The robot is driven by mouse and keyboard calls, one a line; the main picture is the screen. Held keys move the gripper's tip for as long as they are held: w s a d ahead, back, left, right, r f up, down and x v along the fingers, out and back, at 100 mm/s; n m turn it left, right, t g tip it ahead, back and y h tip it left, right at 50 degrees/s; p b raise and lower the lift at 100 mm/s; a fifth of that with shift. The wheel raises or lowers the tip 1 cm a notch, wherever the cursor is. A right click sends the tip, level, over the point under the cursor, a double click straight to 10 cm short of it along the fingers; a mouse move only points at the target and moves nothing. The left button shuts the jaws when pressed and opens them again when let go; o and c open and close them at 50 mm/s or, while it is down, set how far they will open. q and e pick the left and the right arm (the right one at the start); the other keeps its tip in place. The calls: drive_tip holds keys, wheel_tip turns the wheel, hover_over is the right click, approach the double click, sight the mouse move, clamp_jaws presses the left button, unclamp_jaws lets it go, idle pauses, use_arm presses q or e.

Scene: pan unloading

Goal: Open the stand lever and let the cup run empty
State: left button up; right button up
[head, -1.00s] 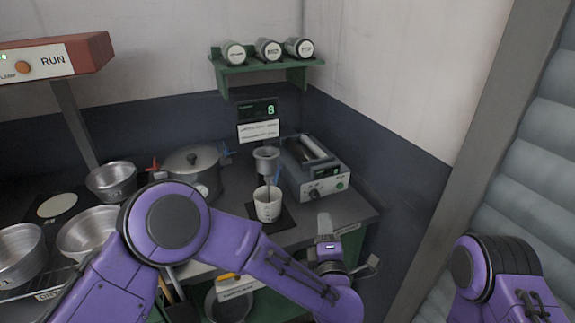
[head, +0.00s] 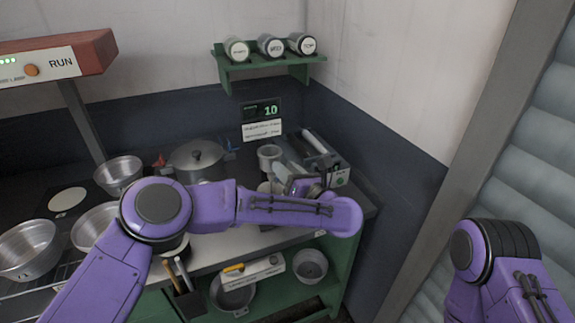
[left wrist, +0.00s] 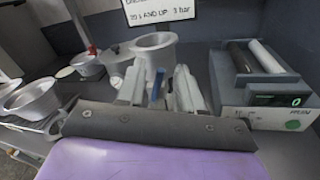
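The metal cup (head: 269,156) sits in its stand at the right end of the counter; it also shows in the left wrist view (left wrist: 154,45). A white beaker (head: 264,187) below it is mostly hidden behind my arm. My left gripper (head: 296,186) is at the stand, just in front of the cup. In the left wrist view its fingers (left wrist: 160,92) are apart, and the blue lever (left wrist: 157,86) shows between them. I cannot tell whether either finger touches the lever. My right gripper is out of view; only its arm shows at the right edge.
A boxy device with rollers (left wrist: 262,60) stands close right of the cup. A lidded pot (head: 196,158) and several metal pans stand left. A display (head: 262,110) reading 10 hangs behind. A shelf with jars (head: 270,62) is above.

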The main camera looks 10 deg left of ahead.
use_arm(q)
clamp_jaws()
drive_tip(key=m+b, duration=0.2)
drive_tip(key=b, duration=0.1)
drive_tip(key=shift+w+d+f+b, duration=0.2)
drive_tip(key=shift+d+f+b, duration=0.1)
drive_tip(key=shift+d, duration=0.1)
drive_tip(key=shift+r, duration=0.1)
unclamp_jaws()
